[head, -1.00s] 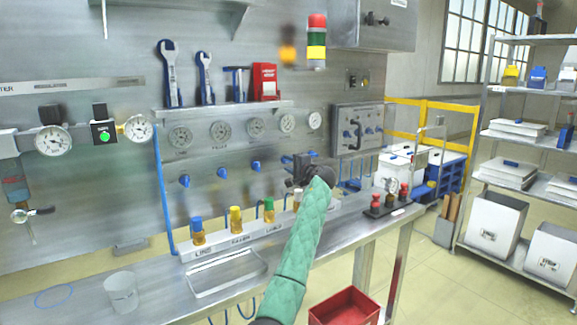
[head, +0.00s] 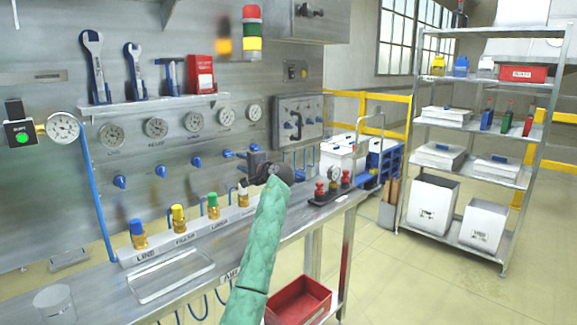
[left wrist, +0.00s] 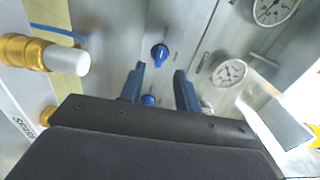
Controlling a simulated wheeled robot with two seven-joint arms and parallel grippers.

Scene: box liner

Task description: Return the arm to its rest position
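My left arm, in a green quilted sleeve, comes up from the bottom middle of the head view. Its dark left gripper (head: 243,155) is in front of the steel wall panel, above the bench and near the row of blue knobs (head: 196,162). In the left wrist view the two blue fingers (left wrist: 160,84) stand apart. A blue knob (left wrist: 148,100) shows in the gap, seemingly behind the fingers, and another blue knob (left wrist: 160,52) is farther up. I see nothing held. A brass fitting with a white cap (left wrist: 68,60) is at the left. My right gripper is not in view.
A red bin (head: 300,300) is below. Shelving (head: 470,130) stands right. Open floor lies between.

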